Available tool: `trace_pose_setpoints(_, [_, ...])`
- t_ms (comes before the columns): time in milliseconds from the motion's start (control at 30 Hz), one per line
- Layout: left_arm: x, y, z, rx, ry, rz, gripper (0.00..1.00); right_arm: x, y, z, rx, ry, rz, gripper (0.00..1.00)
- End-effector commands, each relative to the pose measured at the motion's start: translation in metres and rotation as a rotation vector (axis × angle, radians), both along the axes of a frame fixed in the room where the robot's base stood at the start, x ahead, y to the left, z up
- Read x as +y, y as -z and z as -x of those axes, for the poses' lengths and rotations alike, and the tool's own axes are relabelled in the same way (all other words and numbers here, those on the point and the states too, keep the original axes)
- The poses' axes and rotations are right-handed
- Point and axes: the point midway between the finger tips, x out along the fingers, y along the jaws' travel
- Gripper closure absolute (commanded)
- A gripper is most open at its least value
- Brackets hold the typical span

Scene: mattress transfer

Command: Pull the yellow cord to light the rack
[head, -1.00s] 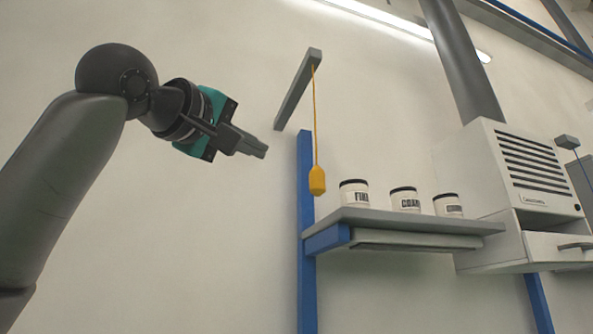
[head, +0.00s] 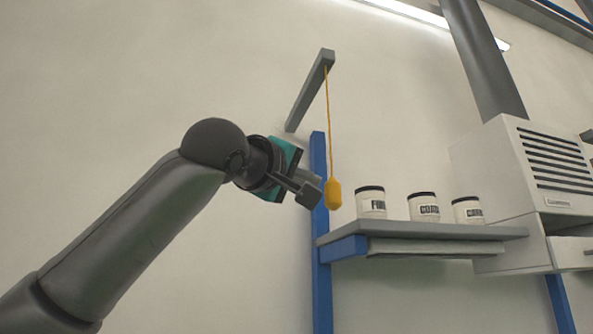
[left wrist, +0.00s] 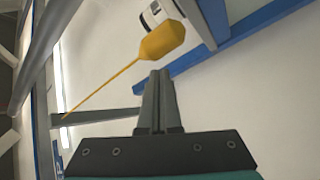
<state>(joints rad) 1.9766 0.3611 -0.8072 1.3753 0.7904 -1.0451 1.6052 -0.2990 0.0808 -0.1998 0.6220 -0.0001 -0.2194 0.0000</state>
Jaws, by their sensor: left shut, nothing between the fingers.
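The yellow cord (head: 329,120) hangs from a grey bracket arm (head: 310,90) and ends in a yellow pull handle (head: 333,193). My left gripper (head: 308,195) is just left of the handle in the head view, shut and empty. In the left wrist view the closed fingers (left wrist: 158,80) point toward the handle (left wrist: 163,40), with a visible gap between them. The cord runs from the handle down to the left there. The rack shelf (head: 420,230) stands to the right of the handle. My right gripper is not in view.
Several labelled white jars with dark lids, one of them nearest the cord (head: 371,203), stand on the shelf. A blue post (head: 320,270) rises behind the handle. A white vented cabinet (head: 550,165) stands at the right. The wall at left is bare.

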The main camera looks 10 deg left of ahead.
Motion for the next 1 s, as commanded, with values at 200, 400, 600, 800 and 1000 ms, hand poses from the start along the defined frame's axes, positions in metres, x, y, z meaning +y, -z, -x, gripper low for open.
trace_pose_setpoints(200, [-0.006, 0.006, 0.006, 0.0, 0.0, 0.001, 1.0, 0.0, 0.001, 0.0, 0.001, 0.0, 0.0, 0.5])
trace_pose_setpoints(400, [-0.006, 0.006, 0.006, 0.001, 0.0, 0.001, 1.0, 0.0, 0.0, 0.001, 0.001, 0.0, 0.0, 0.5])
trace_pose_setpoints(600, [-0.006, 0.007, 0.006, 0.001, 0.0, 0.002, 1.0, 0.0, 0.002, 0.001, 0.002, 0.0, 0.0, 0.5])
trace_pose_setpoints(800, [-0.007, 0.021, 0.006, 0.0, 0.001, 0.002, 1.0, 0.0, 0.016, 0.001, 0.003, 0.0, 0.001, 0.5])
trace_pose_setpoints(1000, [-0.007, 0.03, 0.006, 0.003, 0.0, 0.001, 1.0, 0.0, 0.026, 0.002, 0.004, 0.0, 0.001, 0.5])
